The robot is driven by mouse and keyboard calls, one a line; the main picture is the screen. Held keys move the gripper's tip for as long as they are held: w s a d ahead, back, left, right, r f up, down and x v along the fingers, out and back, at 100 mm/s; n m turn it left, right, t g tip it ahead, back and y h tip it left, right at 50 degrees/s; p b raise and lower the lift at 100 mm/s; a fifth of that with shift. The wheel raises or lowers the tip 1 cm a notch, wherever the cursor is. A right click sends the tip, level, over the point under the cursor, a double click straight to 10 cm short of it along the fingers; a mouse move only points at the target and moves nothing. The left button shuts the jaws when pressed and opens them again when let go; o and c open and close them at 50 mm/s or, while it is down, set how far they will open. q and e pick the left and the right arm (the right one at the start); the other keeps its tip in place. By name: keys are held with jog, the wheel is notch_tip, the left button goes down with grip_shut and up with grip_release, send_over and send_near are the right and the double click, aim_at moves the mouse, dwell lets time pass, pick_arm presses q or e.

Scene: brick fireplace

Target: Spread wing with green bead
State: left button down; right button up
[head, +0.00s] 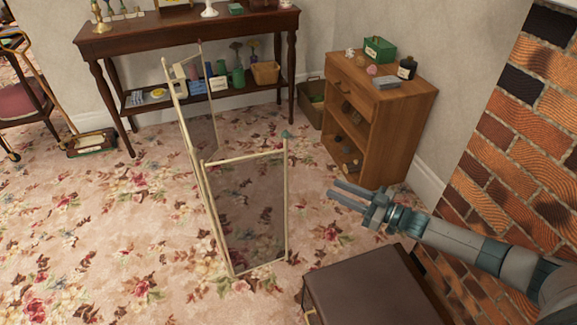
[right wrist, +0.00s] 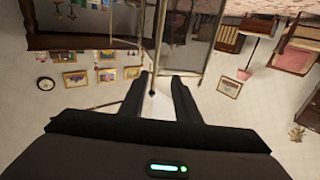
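A folding screen with thin cream frames and dark see-through panels stands on the carpet. Its near wing (head: 250,210) faces me, and its other wing (head: 199,105) runs back at an angle. A small green bead (head: 287,134) tops the near wing's right post. My right gripper (head: 333,190) is right of that post, lower in the picture than the bead, and apart from the frame. Its two fingers are open and empty. In the right wrist view, which looks upside down, a thin post ends in a small dark tip (right wrist: 152,92) seen between the fingers. My left gripper is out of view.
A brown leather-topped box (head: 370,290) stands below my right arm. A wooden shelf unit (head: 372,120) is behind the gripper, and a brick fireplace (head: 515,140) is at the right. A dark console table (head: 190,30) stands at the back. Carpet (head: 110,240) left of the screen is clear.

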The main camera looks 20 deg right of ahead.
aim_at(283, 165)
jog(key=shift+w, duration=0.1)
jog(key=b+x, duration=0.1)
jog(key=x, duration=1.6)
jog(key=shift+a, duration=0.1)
grip_shut()
